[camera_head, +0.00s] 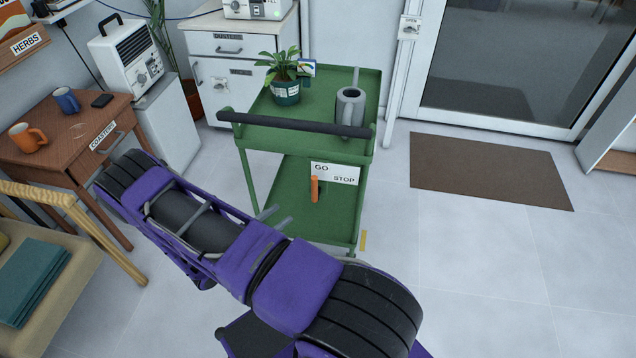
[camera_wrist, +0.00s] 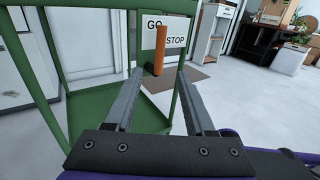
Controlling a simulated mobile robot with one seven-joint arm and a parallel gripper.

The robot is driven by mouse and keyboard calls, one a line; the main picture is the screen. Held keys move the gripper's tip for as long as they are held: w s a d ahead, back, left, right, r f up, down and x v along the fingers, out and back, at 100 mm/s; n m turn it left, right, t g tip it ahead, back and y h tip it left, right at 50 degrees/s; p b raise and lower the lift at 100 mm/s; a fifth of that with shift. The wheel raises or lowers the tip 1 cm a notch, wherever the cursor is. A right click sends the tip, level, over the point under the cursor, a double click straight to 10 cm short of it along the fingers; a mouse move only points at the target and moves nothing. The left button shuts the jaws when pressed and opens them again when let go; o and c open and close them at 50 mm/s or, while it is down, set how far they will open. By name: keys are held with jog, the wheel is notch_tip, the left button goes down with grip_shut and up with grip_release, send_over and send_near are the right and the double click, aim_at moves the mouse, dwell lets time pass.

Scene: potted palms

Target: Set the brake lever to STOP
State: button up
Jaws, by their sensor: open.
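The brake lever (camera_head: 315,189) is a small orange upright handle on the near side of the green cart (camera_head: 305,115). Behind it is a white plate (camera_head: 335,173) with GO at upper left and STOP at lower right. The lever stands under the GO side. In the wrist view the orange lever (camera_wrist: 160,50) shows ahead, between and beyond the fingers of my gripper (camera_wrist: 158,95). The gripper is open and empty, its fingers on either side of the lever's line. In the head view my purple arm hides most of the gripper; grey fingertips (camera_head: 277,219) show near the cart.
A wooden table (camera_head: 60,140) with mugs stands left. Floor to the right is clear around a brown mat (camera_head: 490,172).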

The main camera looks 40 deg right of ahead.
aim_at(316, 183)
jog(key=w+d, duration=0.2)
jog(key=d, duration=1.5)
grip_shut()
dwell(0.9)
